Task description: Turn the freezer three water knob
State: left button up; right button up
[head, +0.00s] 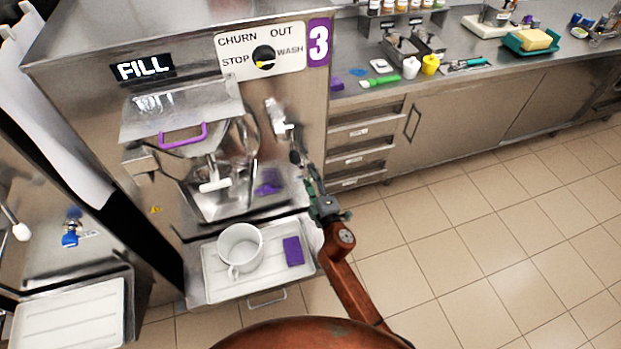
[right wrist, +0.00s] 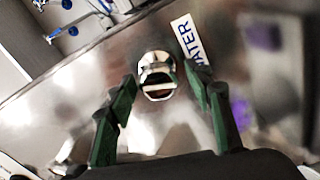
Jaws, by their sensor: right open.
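The silver water knob (right wrist: 156,78) sticks out of the steel freezer panel in the right wrist view, beside a white label (right wrist: 193,40) whose blue letters end in "ATER". My right gripper (right wrist: 159,74) is open and empty, with one dark green finger to each side of the knob. A gap shows between each finger and the knob; how deep the fingers reach is hard to tell. In the head view my right gripper (head: 297,152) is at the right side of freezer three's (head: 190,30) front, just below a small silver fitting. My left gripper is not in view.
Freezer three has a mode dial (head: 264,57) and a hopper lid with a purple handle (head: 183,136). Below, a white tray (head: 270,285) holds a white jug (head: 241,246) and a purple block (head: 293,251). A counter (head: 440,85) with utensils stands right; tiled floor is clear.

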jog(key=v, duration=1.2)
dwell(0.3)
jog(key=s+d+f+m+g+h, duration=0.15)
jog(key=d+f, duration=0.25)
jog(key=f, duration=0.6)
jog(key=s+d+f+m+g+h, duration=0.1)
jog(key=s+d+f+m+g, duration=0.2)
jog(key=f, duration=0.8)
jog(key=s+d+f+m+g+h, duration=0.15)
jog(key=d+f, duration=0.35)
jog(key=f, duration=0.5)
jog(key=s+d+f+m+g+p, duration=0.15)
jog(key=s+d+f, duration=0.25)
jog(key=s+f, duration=0.45)
jog(key=s+d+f+m+g, duration=0.25)
jog(key=s+d+f, duration=0.25)
jog(key=s+f, duration=0.35)
jog(key=s+d+f+m+g, duration=0.2)
jog(key=s+d+f, duration=0.1)
jog(key=s, duration=0.9)
jog(key=s+d+f+m+g+h, duration=0.1)
jog(key=s+f, duration=0.4)
jog(key=s, duration=0.7)
jog(key=s+d+f+m+g, duration=0.3)
jog(key=s+d+f+m, duration=0.2)
jog(key=s, duration=0.8)
jog(key=shift+h+p, duration=0.3)
jog(key=shift+h, duration=0.1)
